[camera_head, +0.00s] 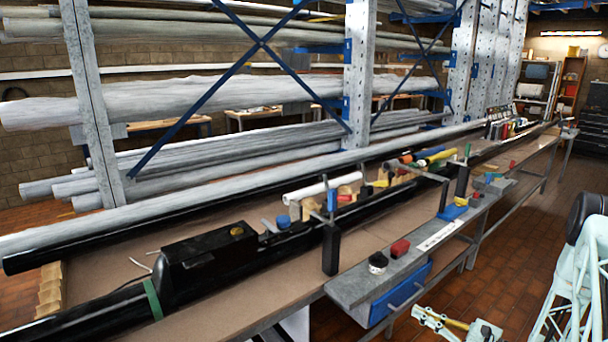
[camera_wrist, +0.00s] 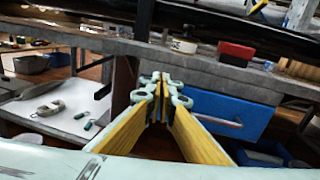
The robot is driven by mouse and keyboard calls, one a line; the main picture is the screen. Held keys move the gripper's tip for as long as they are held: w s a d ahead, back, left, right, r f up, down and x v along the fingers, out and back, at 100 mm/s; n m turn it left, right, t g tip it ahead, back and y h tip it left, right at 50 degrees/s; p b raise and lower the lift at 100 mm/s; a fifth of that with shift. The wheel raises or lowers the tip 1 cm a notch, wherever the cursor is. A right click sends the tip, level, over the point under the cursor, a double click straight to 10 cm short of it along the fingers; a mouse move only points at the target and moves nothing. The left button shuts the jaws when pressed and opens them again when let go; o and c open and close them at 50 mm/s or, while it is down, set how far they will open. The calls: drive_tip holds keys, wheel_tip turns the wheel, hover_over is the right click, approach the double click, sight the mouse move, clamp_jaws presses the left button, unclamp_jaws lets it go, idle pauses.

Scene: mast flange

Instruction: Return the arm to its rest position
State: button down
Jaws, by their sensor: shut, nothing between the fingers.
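My gripper (camera_head: 424,315) is low at the bottom right of the head view, in front of the workbench and above the brick-coloured floor. Its yellow fingers also fill the middle of the wrist view (camera_wrist: 161,86), with their tips together and nothing held between them. The fingers point at the bench front, near a blue drawer (camera_wrist: 230,112). I cannot tell the exact gap to the drawer. My pale green arm (camera_head: 585,280) is at the right edge of the head view, partly cut off.
The long bench carries black tubes (camera_head: 90,318) and a grey side shelf (camera_head: 345,288) with a red box (camera_head: 400,248) and a black-and-white round item (camera_head: 378,263). A lower white shelf (camera_wrist: 75,125) holds small parts. Open floor (camera_head: 535,215) lies right of the bench.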

drive_tip(key=s+a+r+n+g+y, duration=0.1)
drive_tip(key=s+a+r+n+g, duration=0.55)
drive_tip(key=a+r, duration=0.55)
drive_tip(key=s+a+r+n+g, duration=0.55)
drive_tip(key=s+a+r, duration=0.2)
drive_tip(key=r, duration=0.75)
drive_tip(key=s+a+r+n+g+h, duration=0.1)
drive_tip(key=s+a+r+n+h, duration=0.1)
drive_tip(key=s+a+r+n, duration=0.3)
drive_tip(key=s+a+r+g+h, duration=0.1)
drive_tip(key=s+r+h, duration=0.15)
drive_tip(key=s, duration=0.55)
drive_tip(key=s+d+r+n+t+h, duration=0.1)
drive_tip(key=s+d+r+n+h, duration=0.1)
drive_tip(key=s, duration=0.5)
drive_tip(key=s+d+r+n+t+h, duration=0.2)
drive_tip(key=s+d+r+n+h, duration=0.1)
drive_tip(key=s, duration=0.5)
drive_tip(key=s+d+r+n+t+h, duration=0.2)
drive_tip(key=s+r+n+h, duration=0.2)
drive_tip(key=s+r, duration=0.2)
drive_tip(key=shift+s+d, duration=0.3)
drive_tip(key=shift+s, duration=0.4)
